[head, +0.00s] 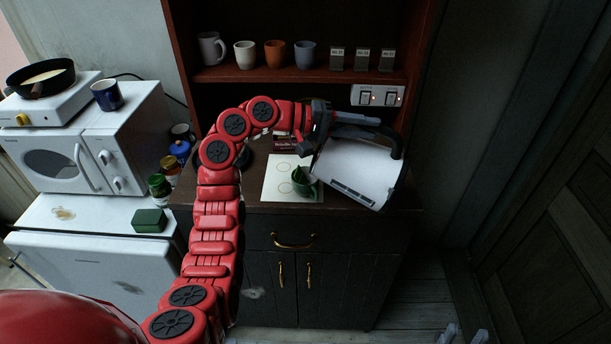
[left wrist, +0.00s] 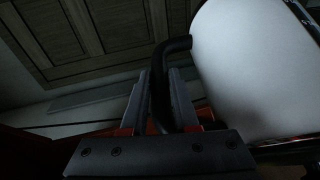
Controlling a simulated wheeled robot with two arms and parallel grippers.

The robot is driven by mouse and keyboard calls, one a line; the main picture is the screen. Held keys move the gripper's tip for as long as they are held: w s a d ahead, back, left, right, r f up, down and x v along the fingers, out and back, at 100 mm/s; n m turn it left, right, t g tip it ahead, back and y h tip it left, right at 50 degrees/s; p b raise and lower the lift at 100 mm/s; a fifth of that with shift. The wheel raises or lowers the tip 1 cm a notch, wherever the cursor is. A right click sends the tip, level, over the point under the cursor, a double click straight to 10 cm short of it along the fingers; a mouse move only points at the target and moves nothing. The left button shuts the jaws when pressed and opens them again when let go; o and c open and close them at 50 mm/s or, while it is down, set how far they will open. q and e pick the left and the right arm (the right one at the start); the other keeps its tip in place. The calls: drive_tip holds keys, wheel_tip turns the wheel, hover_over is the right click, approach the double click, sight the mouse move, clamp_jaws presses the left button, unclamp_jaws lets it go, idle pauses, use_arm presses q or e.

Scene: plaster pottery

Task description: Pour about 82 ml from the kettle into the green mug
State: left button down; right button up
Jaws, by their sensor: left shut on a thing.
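The white kettle (head: 358,170) with a black handle (head: 397,150) is held above the right part of the counter. It is tipped steeply, its lower left end close to the green mug (head: 304,188). My left gripper (head: 352,122) is shut on the kettle's handle; the left wrist view shows the handle between the fingers (left wrist: 160,95) and the white body (left wrist: 245,65) beside them. The green mug stands on a pale sheet (head: 277,187) with circles, partly hidden by the kettle. I cannot make out a stream of water. My right gripper (head: 465,336) barely shows at the bottom edge, tips apart and empty.
A shelf (head: 225,73) above holds several cups and small labelled blocks. A switched socket (head: 378,96) is on the back panel behind the kettle. Jars (head: 160,186), a green box (head: 149,220) and a microwave (head: 95,145) stand at left. Floor at right is clear.

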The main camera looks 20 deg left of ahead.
use_arm(q)
drive_tip(key=shift+a+r+h, duration=0.3)
drive_tip(key=shift+a+r, duration=0.05)
drive_tip(key=shift+a, duration=0.35)
drive_tip(key=shift+a+r+h, duration=0.3)
drive_tip(key=shift+a, duration=0.35)
drive_tip(key=shift+a+r+n+h, duration=0.25)
drive_tip(key=shift+a+n+h, duration=0.05)
drive_tip(key=shift+a, duration=0.2)
idle(1.3)
